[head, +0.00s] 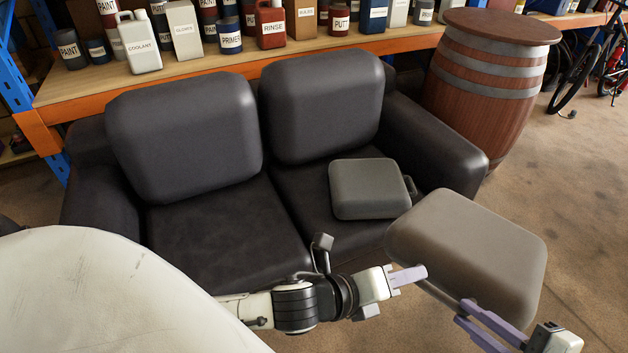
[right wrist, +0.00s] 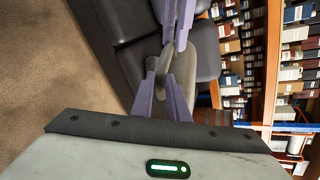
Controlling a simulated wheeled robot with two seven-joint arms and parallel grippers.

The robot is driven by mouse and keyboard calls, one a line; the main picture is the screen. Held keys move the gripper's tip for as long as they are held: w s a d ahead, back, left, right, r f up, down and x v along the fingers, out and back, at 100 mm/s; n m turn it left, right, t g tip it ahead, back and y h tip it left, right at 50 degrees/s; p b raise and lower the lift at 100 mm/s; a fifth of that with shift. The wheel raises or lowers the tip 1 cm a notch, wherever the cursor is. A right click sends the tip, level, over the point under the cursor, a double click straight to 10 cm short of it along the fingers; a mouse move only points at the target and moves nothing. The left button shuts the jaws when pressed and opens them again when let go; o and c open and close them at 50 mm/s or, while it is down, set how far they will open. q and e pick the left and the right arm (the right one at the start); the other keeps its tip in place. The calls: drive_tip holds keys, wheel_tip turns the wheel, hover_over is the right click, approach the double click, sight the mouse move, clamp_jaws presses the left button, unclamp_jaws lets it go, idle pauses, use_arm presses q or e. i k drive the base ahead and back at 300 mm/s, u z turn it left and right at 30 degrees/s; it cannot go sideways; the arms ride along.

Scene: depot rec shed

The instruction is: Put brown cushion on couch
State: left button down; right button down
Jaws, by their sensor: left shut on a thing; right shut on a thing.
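The brown cushion (head: 470,245) is held in the air in front of the couch's right end, tilted, with a thin strap or handle on its near edge. The dark couch (head: 215,235) stands behind it, its seat mostly bare at left. My left gripper (head: 415,276) is shut at the left end of the cushion's near edge. My right gripper (head: 465,313) is shut on the near edge further right; its fingers also show in the right wrist view (right wrist: 168,75), closed around a thin light strip. The exact grip points are partly hidden by the fingers.
A smaller grey cushion (head: 370,188) with a side handle lies on the right seat. Two large back cushions (head: 183,130) lean on the backrest. A wooden barrel (head: 487,95) stands right of the couch. A shelf (head: 225,65) with containers runs behind. Open floor lies to the right.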

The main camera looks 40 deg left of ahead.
sight(217, 254)
drive_tip(key=i, duration=0.55)
drive_tip(key=u, duration=2.3)
drive_tip(key=i, duration=0.5)
drive_tip(key=u, duration=0.05)
